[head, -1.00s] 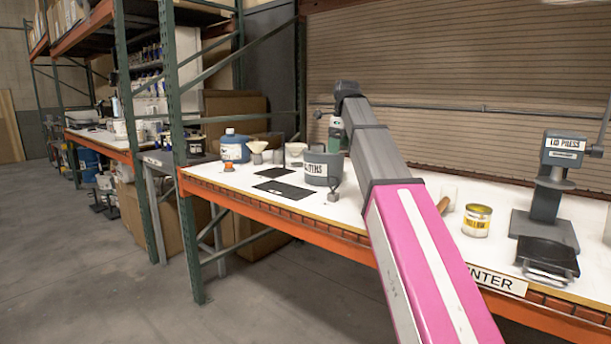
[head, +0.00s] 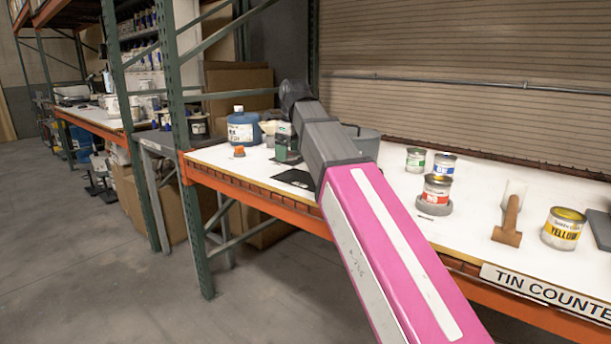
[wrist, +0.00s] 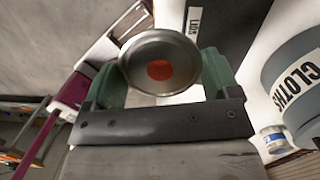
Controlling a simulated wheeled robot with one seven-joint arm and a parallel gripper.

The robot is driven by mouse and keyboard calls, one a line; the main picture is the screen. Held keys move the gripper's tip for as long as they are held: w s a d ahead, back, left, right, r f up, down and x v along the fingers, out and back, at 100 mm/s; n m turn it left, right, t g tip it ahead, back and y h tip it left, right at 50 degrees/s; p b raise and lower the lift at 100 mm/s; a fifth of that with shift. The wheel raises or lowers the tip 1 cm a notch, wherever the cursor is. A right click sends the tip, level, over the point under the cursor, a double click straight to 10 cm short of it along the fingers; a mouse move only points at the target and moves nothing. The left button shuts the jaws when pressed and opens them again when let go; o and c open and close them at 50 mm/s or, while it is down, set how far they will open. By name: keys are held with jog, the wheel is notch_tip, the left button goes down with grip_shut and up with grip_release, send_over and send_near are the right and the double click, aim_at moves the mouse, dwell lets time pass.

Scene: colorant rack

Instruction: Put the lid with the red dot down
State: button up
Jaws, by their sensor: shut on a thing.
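The lid with the red dot (wrist: 160,64) is a round silver disc, held between the green fingers of my gripper (head: 286,144) in the wrist view. My gripper is shut on it, with the red dot facing the wrist camera. In the head view the lid cannot be made out. My gripper is above the far left part of the counter there. A black mat (wrist: 232,27) with a label reading LIDS lies beyond the lid in the wrist view. Part of a black mat also shows in the head view (head: 296,178), beside my arm.
A grey CLOTHS bin (wrist: 292,82) stands close on the right in the wrist view; my arm partly hides it in the head view (head: 366,141). A blue jug (head: 243,128) stands behind my gripper. Several tins, including a yellow one (head: 563,230), stand right of my arm.

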send_over(310, 180)
notch_tip(310, 180, down, 6)
jog(key=shift+w+f, duration=0.1)
jog(key=shift+d+f, duration=0.1)
jog(key=shift+f, duration=1.85)
jog(key=shift+f, duration=0.15)
jog(key=o, duration=0.8)
jog(key=shift+c, duration=0.2)
notch_tip(310, 180, up, 12)
jog(key=d, duration=0.1)
jog(key=shift+s+d, duration=0.15)
jog(key=shift+s, duration=0.2)
